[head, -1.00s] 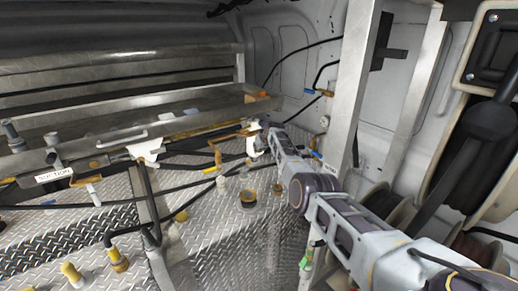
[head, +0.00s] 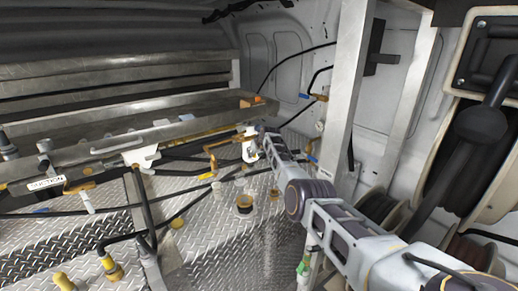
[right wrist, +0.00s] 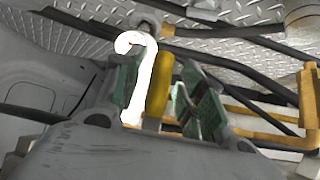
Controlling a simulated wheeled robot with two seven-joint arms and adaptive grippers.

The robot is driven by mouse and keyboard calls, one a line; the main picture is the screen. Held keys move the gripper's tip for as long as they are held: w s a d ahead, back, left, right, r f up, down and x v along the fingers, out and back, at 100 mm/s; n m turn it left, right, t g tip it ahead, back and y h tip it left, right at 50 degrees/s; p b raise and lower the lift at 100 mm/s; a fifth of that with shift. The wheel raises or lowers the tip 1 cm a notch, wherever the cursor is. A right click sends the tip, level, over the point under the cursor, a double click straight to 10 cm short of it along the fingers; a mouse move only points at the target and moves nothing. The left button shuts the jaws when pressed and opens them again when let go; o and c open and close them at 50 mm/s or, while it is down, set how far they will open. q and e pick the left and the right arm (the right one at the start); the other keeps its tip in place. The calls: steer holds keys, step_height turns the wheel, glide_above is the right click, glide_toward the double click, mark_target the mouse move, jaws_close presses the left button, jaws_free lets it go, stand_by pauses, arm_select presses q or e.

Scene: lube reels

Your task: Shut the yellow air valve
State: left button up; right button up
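The yellow valve handle (right wrist: 161,90) stands upright between the fingers of my right gripper (right wrist: 168,85) in the right wrist view. The green-padded fingers are apart, with gaps showing beside the handle. A white hooked part (right wrist: 136,62) is just left of the handle, also between the fingers. In the head view my right arm reaches to a white fitting (head: 250,150) at the right end of the pipework, and the gripper (head: 258,142) is small and partly hidden there. The yellow handle between the fingers cannot be made out in that view. My left gripper is not in view.
An orange-brown pipe (right wrist: 311,108) runs at the right of the wrist view, with black hoses (right wrist: 250,37) behind. A metal post (head: 348,85) stands near my right arm. Hose reels (head: 385,210) are at the right. Diamond-plate floor (head: 205,250) lies below.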

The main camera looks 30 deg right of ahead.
steer(key=shift+s+r, duration=0.1)
steer(key=d+v, duration=0.1)
steer(key=v, duration=1)
steer(key=shift+s+a+r, duration=0.15)
steer(key=shift+a+r, duration=0.05)
steer(key=shift+a, duration=0.3)
stand_by(0.8)
stand_by(0.5)
